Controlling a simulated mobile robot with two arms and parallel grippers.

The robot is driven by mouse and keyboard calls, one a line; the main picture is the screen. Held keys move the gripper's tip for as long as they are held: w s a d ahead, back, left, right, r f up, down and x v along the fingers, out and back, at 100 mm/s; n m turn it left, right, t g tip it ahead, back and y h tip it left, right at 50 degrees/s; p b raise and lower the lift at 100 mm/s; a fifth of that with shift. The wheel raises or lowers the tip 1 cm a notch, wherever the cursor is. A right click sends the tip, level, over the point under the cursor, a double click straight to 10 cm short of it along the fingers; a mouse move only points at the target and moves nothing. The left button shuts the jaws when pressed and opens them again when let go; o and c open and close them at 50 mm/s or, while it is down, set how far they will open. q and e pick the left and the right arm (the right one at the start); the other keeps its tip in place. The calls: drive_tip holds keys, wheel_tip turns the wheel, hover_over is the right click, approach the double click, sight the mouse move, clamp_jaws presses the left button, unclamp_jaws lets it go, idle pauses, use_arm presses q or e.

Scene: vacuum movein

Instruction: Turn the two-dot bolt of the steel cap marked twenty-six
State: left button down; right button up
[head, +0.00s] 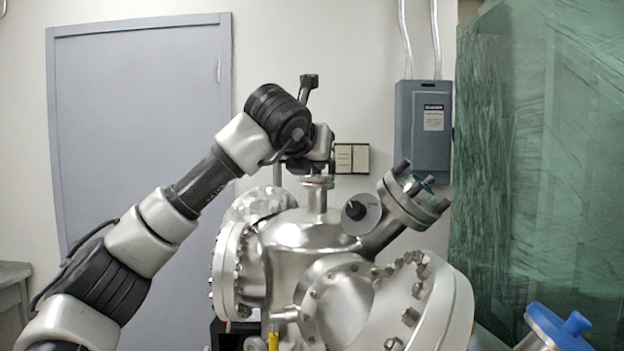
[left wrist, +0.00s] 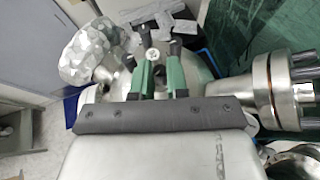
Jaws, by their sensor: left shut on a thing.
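A steel vacuum chamber (head: 300,236) stands in the middle of the head view. A small steel cap (head: 318,182) sits on the short neck at its top. My left arm reaches in from the left, with its wrist just above this cap. In the left wrist view my left gripper (left wrist: 157,60) has its green fingers pointing at the chamber's top. It is shut on what looks like a bolt there, mostly hidden between the fingers. The number twenty-six and the two dots cannot be read in either view. My right gripper is in neither view.
An angled port with dark bolts (head: 408,196) rises right of the cap. A large bolted flange (head: 440,300) lies at the lower right, near a blue-topped part (head: 558,328). Green wrapped sheeting (head: 540,150) fills the right side. A grey electrical box (head: 423,125) hangs behind.

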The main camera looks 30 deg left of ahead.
use_arm(q)
drive_tip(key=shift+w+d+r+n+g+y, duration=0.1)
drive_tip(key=shift+w+d+n+g+y, duration=0.1)
drive_tip(key=shift+n+g+y, duration=1.3)
drive_tip(key=shift+w+d+n+g+y, duration=0.15)
drive_tip(key=shift+n+g+y, duration=0.75)
drive_tip(key=shift+n+y, duration=1.1)
drive_tip(key=shift+w+d+r+n+g+y, duration=0.1)
drive_tip(key=shift+d+n+g+y, duration=0.15)
drive_tip(key=shift+n+g+y, duration=1.45)
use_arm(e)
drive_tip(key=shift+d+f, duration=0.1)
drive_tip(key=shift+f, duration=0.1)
use_arm(q)
drive_tip(key=shift+f+n+t, duration=0.1)
drive_tip(key=shift+n+t, duration=0.2)
drive_tip(key=shift+n, duration=0.1)
drive_tip(key=c, duration=1.1)
unclamp_jaws()
drive_tip(key=b+v, duration=0.3)
drive_tip(key=v, duration=0.7)
drive_tip(key=shift+s+d+r, duration=0.2)
drive_tip(key=shift+d+r, duration=0.05)
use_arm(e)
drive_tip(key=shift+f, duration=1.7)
